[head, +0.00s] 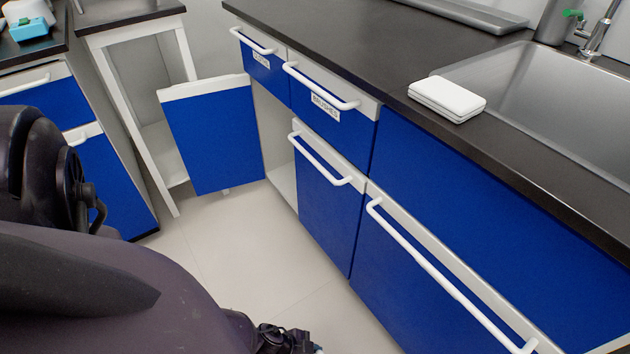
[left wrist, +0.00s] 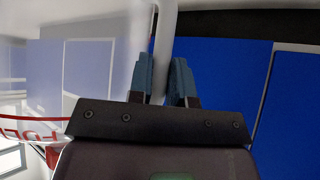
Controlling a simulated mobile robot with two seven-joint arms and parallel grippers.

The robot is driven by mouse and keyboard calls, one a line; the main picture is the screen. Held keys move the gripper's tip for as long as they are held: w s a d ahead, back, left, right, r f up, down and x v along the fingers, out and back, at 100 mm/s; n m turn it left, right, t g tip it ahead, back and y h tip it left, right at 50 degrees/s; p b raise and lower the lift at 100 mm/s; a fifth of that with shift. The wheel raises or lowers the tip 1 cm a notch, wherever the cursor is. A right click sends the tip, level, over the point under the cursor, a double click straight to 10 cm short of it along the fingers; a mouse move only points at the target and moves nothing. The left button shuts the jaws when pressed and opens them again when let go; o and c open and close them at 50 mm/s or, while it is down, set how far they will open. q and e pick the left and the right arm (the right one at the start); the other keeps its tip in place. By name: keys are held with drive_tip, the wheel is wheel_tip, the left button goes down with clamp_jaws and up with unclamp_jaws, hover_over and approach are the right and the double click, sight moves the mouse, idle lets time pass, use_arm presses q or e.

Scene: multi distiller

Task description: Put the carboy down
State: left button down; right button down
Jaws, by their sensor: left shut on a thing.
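In the left wrist view, my left gripper (left wrist: 161,76) has its two grey-blue fingers closed on a pale upright bar, which looks like part of the carboy (left wrist: 164,38). The rest of the carboy cannot be made out clearly; a blurred, whitish see-through area lies just left of the fingers. In the head view my left arm fills the lower left, and only a dark piece of its end shows at the bottom edge. The carboy itself is not clearly visible there. My right gripper is in neither view.
A dark counter (head: 322,31) with a steel sink (head: 545,95) and a white box (head: 447,97) runs along the right. Blue cabinets (head: 329,212) with white handles stand below. A blue cabinet door (head: 213,135) stands open. The pale floor (head: 235,245) between is clear.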

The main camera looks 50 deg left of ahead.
use_arm(q)
drive_tip(key=shift+w+d, duration=0.1)
drive_tip(key=c, duration=1.1)
unclamp_jaws()
drive_tip(key=shift+o, duration=0.2)
drive_tip(key=p+v, duration=0.5)
drive_tip(key=v, duration=0.7)
drive_tip(key=shift+p, duration=0.4)
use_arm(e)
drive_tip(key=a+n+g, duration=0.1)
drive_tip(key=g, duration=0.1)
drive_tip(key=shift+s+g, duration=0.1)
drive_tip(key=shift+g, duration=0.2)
